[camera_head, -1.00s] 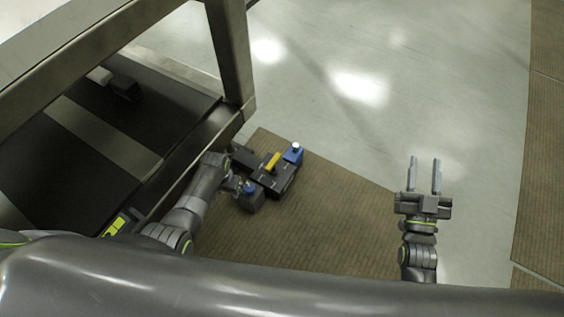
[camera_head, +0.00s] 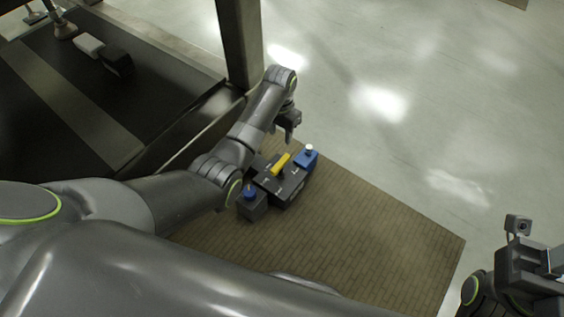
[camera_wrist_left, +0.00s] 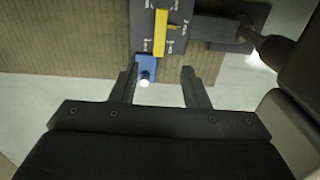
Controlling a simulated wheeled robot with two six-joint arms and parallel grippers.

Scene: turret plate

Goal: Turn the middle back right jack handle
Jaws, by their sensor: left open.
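The jack is a dark block (camera_head: 296,186) on the brown mat, with a yellow handle (camera_head: 281,163) on top. A blue part with a white knob (camera_head: 306,155) is at its far end, and a dark box with a blue knob (camera_head: 250,194) at its near end. My left gripper (camera_head: 289,128) is above and beyond the jack, pointing down, open and empty. In the left wrist view, the blue part (camera_wrist_left: 147,66) shows between the open fingers (camera_wrist_left: 158,73), and the yellow handle (camera_wrist_left: 160,34) lies beyond them. My right gripper (camera_head: 532,268) is at the lower right edge; its fingers are not clear.
A metal frame post (camera_head: 240,45) and a dark shelf (camera_head: 70,90) stand to the left, close to my left arm. The brown mat (camera_head: 370,230) is clear right of the jack. Grey floor (camera_head: 430,120) beyond is free.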

